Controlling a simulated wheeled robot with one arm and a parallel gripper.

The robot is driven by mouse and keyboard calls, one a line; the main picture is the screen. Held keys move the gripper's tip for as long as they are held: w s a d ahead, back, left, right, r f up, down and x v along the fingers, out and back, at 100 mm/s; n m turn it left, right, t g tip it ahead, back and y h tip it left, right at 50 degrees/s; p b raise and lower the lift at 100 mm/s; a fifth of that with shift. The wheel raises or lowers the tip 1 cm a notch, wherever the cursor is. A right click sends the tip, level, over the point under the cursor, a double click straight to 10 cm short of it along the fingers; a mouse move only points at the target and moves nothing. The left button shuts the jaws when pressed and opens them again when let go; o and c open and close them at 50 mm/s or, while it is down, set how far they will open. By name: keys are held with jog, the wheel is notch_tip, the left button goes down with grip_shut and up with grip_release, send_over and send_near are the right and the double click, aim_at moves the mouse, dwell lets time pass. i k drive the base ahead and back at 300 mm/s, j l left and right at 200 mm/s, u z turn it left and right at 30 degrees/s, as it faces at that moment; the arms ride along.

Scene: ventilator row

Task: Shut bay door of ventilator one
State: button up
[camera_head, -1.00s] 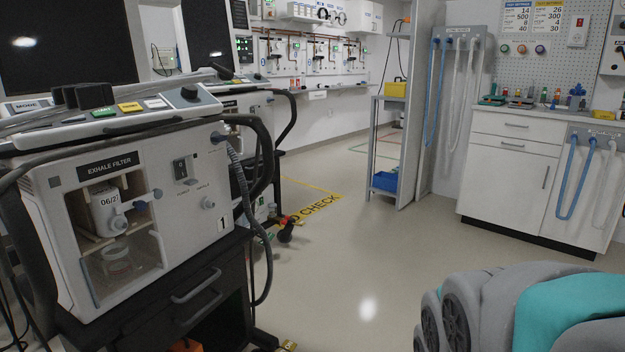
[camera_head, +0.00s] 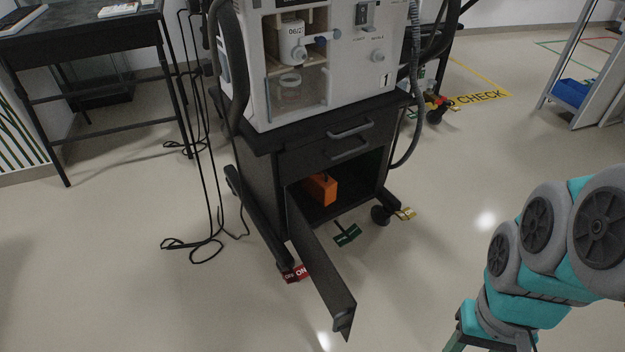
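Ventilator one (camera_head: 330,60) stands on a black cart, with the numeral 1 on its white front. The cart's lower bay (camera_head: 345,185) is open, and an orange object (camera_head: 321,188) sits inside it. The dark bay door (camera_head: 320,265) hangs at the bay's left side and is swung wide out toward me. Its free end, with a small handle-like part, is near the bottom middle. My arm is at the lower right. What seems to be my gripper (camera_head: 485,336) is cut off by the bottom edge, right of the door and apart from it; its fingertips are hidden.
A red tag (camera_head: 296,274), green tag (camera_head: 347,235) and yellow tag (camera_head: 405,214) are at the cart's feet. Cables (camera_head: 195,243) lie on the floor left of the cart. A black table (camera_head: 85,95) stands at the left. The floor between door and arm is clear.

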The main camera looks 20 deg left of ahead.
aim_at(338, 298)
jog(key=u, duration=1.1)
jog(key=k+u, duration=0.1)
jog(key=k, duration=0.45)
